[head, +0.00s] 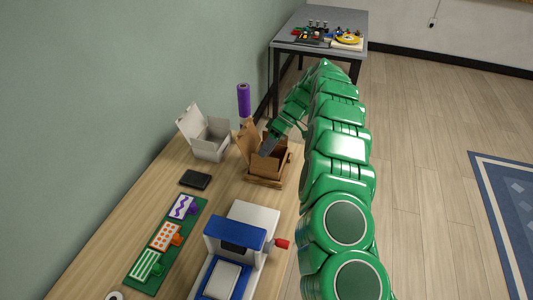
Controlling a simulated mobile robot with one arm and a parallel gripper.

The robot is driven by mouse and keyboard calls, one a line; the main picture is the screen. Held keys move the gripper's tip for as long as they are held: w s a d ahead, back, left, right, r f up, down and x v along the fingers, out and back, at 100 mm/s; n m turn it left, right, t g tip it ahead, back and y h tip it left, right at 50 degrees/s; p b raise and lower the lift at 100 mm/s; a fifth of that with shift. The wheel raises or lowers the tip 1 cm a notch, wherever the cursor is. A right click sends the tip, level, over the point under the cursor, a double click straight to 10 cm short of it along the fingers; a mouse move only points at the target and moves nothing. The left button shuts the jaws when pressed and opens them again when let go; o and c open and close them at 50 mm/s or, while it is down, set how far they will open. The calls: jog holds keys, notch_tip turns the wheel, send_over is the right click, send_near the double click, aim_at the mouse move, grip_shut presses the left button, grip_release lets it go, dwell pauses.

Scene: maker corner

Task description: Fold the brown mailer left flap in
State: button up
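The brown mailer (262,181) is an open cardboard box on the wooden table, near its right edge. One brown flap (246,138) stands up at its back left. Other brown panels show low at the front and at the right side. My gripper (266,149) reaches down over the box from the upper right, with its grey fingers close to the raised flap. I cannot tell whether the fingers touch the flap or whether they are apart. My green arm hides the space to the right of the box, and my gripper covers part of the box's inside.
A white open box (211,143) stands left of the mailer, with a purple roll (243,99) behind. A black slab (195,179), a green board with cards (140,272) and a blue-and-white machine (235,236) lie nearer. A grey table (318,19) stands beyond. The wall borders the left.

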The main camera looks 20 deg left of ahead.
jog(key=s+d+r, duration=0.6)
jog(key=s+r, duration=0.3)
jog(key=s, duration=0.2)
jog(key=shift+s+d+r, duration=0.25)
jog(key=shift+s+d, duration=0.05)
jog(key=shift+d, duration=0.1)
dwell(0.7)
jog(key=n+t, duration=0.2)
jog(key=t, duration=0.5)
send_near(260, 166)
jog(key=shift+h, duration=0.3)
jog(key=shift+a+x, duration=0.2)
jog(key=shift+x, duration=2.9)
jog(key=shift+r, duration=0.1)
